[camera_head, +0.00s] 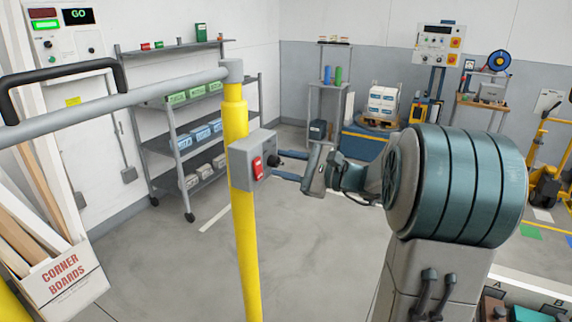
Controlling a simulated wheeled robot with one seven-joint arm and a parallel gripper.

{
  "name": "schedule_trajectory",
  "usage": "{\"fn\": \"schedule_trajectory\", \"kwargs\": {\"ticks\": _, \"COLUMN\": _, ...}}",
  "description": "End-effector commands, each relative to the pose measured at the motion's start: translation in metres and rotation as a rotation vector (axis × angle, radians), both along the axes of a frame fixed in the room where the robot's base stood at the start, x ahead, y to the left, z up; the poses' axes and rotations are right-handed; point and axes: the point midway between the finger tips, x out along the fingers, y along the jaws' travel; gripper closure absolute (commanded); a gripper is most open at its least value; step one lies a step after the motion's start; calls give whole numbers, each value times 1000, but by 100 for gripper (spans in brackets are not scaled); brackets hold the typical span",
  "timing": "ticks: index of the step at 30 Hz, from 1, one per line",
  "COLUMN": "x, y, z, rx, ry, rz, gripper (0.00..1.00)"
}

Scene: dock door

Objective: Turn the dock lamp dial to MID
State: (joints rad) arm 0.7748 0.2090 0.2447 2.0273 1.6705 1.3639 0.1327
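A grey control box (251,159) is mounted on the yellow post (243,220) near the middle of the view. A red rocker switch (257,168) is on its front. A small black dial (275,161) sticks out from its right side; no MID mark or pointer can be read. My gripper (281,165) comes in from the right, with its two dark fingers apart, one above and one below the dial's level. The fingertips are close to the dial; I cannot tell whether they touch it or are around it.
A grey rail (150,97) with a black handle (62,77) joins the post from the left. A wall panel (64,35) shows GO. A wheeled shelf rack (185,140) stands behind. A corner-boards box (63,282) is at lower left. The floor (320,250) right of the post is clear.

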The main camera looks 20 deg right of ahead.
Motion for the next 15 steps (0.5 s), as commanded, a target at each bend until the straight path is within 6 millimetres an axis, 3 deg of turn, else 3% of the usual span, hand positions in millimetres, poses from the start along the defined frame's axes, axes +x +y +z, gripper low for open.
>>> {"fn": "schedule_trajectory", "kwargs": {"ticks": 1, "x": 0, "y": 0, "z": 0, "rx": 0, "ry": 0, "rz": 0, "gripper": 80}}
{"fn": "schedule_trajectory", "kwargs": {"ticks": 3, "x": 0, "y": 0, "z": 0, "rx": 0, "ry": 0, "rz": 0, "gripper": 97}}
{"fn": "schedule_trajectory", "kwargs": {"ticks": 15, "x": 0, "y": 0, "z": 1, "rx": 41, "ry": 39, "rz": 0, "gripper": 97}}
